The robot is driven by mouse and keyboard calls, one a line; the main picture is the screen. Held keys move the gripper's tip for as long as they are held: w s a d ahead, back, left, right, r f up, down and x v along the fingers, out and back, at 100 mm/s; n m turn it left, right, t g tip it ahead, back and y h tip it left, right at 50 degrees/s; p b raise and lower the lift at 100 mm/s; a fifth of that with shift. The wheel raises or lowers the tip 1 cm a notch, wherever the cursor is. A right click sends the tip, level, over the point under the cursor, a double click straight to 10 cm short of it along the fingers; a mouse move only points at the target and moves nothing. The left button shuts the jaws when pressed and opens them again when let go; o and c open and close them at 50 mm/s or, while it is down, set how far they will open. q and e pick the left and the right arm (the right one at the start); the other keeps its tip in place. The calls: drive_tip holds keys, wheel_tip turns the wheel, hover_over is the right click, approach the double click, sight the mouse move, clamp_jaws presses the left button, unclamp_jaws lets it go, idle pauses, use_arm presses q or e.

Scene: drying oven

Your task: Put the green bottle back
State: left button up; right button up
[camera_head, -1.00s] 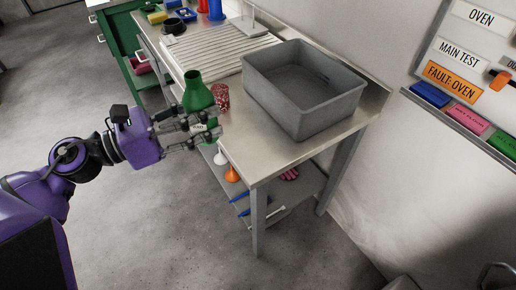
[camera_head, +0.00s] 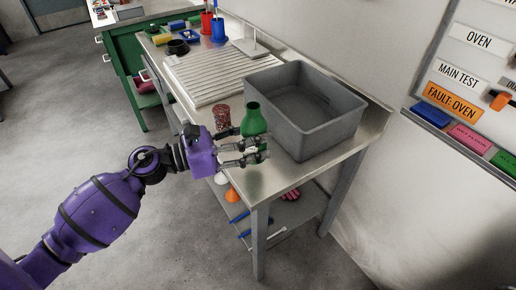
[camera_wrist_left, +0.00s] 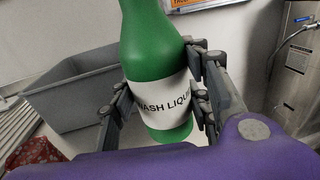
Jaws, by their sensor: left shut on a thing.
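The green bottle (camera_head: 253,119) is upright, with a white label reading "WASH LIQU…" in the left wrist view (camera_wrist_left: 160,60). My left gripper (camera_head: 258,152) is shut on it, with fingers on both sides of the bottle around the label. In the head view the bottle is over the steel table's front part, just left of the grey basin, and the fingers hide its lower part. Whether its base touches the table cannot be told. My right gripper is not in view.
The grey basin (camera_head: 337,132) stands close on the right. A ribbed draining board (camera_head: 205,72) lies behind. The steel table's (camera_head: 277,176) front corner is bare. A lower shelf (camera_head: 290,213) holds small items.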

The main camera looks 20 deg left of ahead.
sight(258, 150)
use_arm(q)
drive_tip(key=f, duration=0.2)
drive_tip(key=d+f, duration=0.1)
drive_tip(key=shift+w+f, duration=0.4)
drive_tip(key=shift+f, duration=0.3)
drive_tip(key=shift+f+b, duration=0.15)
drive_tip(key=shift+b, duration=0.15)
drive_tip(key=shift+f, duration=0.15)
drive_tip(key=o, duration=1.4)
drive_tip(key=shift+c, duration=0.2)
drive_tip(key=shift+r, duration=0.2)
